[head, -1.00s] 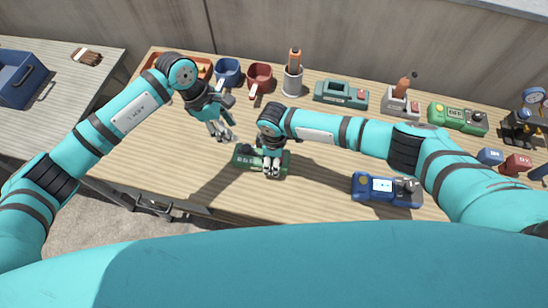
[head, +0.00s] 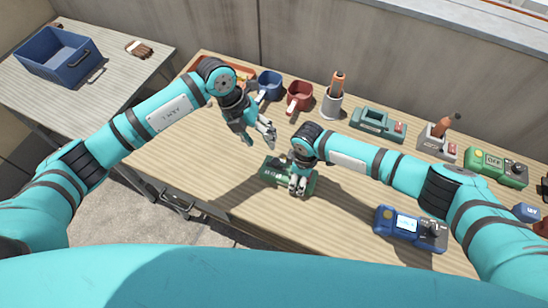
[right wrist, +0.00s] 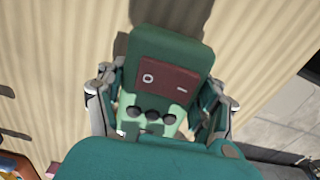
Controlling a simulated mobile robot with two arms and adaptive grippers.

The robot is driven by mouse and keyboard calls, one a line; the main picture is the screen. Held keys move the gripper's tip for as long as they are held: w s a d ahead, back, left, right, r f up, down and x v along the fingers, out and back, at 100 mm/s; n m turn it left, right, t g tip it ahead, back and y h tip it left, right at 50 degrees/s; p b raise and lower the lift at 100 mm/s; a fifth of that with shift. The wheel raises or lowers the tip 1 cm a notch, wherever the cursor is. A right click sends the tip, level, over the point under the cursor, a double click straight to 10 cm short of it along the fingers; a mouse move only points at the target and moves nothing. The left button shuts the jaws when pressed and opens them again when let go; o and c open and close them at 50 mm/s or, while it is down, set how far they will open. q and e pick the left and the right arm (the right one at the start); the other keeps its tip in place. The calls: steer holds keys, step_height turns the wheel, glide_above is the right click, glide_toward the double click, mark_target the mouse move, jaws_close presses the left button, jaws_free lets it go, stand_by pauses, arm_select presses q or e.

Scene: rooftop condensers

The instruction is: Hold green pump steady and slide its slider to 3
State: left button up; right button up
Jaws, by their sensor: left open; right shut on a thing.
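The green pump (head: 271,170) lies on the wooden table near its front edge. My right gripper (head: 298,186) is shut on it, covering part of its top. In the right wrist view, the pump's dark green body (right wrist: 165,48) sits between my two fingers (right wrist: 160,108). A dark red panel with pale marks and a row of three dark round buttons face the camera. I cannot make out the slider or its setting. My left gripper (head: 260,134) is open and empty, above the table and beyond the pump, apart from it.
A blue device with a screen (head: 408,226) lies right of the pump. Along the back stand a blue cup (head: 270,83), a red cup (head: 298,96), a grey holder (head: 331,104), and green devices (head: 374,123) (head: 486,165). A blue crate (head: 56,60) is on the left table.

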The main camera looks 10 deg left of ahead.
mark_target(276, 162)
arm_select(q)
steer(key=d+f+n, duration=0.1)
steer(key=f+n, duration=0.2)
steer(key=n, duration=0.3)
steer(key=d+f+n, duration=0.1)
steer(key=f+n, duration=0.2)
steer(key=n, duration=0.3)
steer(key=d+f+n, duration=0.2)
steer(key=f+n, duration=0.2)
steer(key=n, duration=0.2)
steer(key=shift+s+n, duration=0.15)
steer(key=shift+n, duration=0.25)
jaws_close()
steer(key=shift+r, duration=0.1)
